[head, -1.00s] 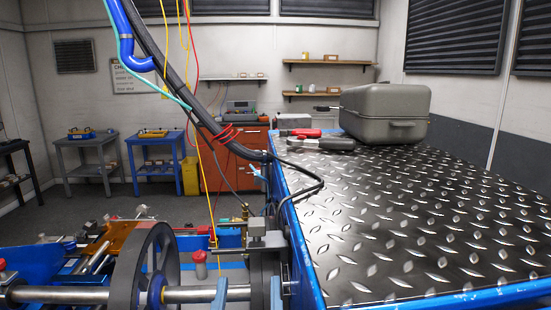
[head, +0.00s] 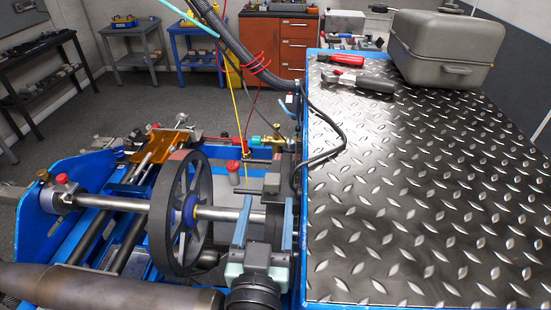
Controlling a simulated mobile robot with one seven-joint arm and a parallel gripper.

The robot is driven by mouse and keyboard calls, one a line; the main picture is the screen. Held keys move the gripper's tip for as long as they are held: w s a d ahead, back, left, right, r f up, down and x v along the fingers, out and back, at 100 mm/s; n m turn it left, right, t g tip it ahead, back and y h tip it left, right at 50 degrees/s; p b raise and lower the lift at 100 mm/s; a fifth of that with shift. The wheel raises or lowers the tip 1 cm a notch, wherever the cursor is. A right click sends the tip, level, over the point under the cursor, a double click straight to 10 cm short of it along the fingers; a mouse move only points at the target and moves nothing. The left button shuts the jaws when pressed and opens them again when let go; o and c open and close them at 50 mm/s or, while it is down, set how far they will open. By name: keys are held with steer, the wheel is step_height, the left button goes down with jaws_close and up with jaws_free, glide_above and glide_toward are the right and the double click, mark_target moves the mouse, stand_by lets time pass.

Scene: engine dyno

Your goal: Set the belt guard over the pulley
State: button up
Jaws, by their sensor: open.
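A large dark spoked wheel (head: 177,212), which looks like the pulley, stands upright on a steel shaft (head: 112,203) at left of centre. Its rim and spokes are uncovered on the side I see. My gripper (head: 267,205) is at the lower middle, right of the wheel, with its two blue-grey fingers apart and pointing away from me. I see nothing held between them. A grey block (head: 272,183) shows beyond the fingertips. I cannot pick out the belt guard for certain; an amber piece (head: 166,140) lies over the rails behind the wheel.
A blue-edged diamond-plate deck (head: 400,210) fills the right, close to my gripper. A grey case (head: 447,48) and a red-handled tool (head: 341,60) lie on it. A thick black hose (head: 235,50) hangs behind. A brown-grey cylinder (head: 110,290) crosses the lower left.

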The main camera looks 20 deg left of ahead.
mark_target(273, 173)
steer(key=p+x, duration=0.2)
steer(key=x, duration=0.8)
steer(key=shift+w, duration=0.25)
jaws_close()
steer(key=shift+f, duration=0.1)
stand_by(0.9)
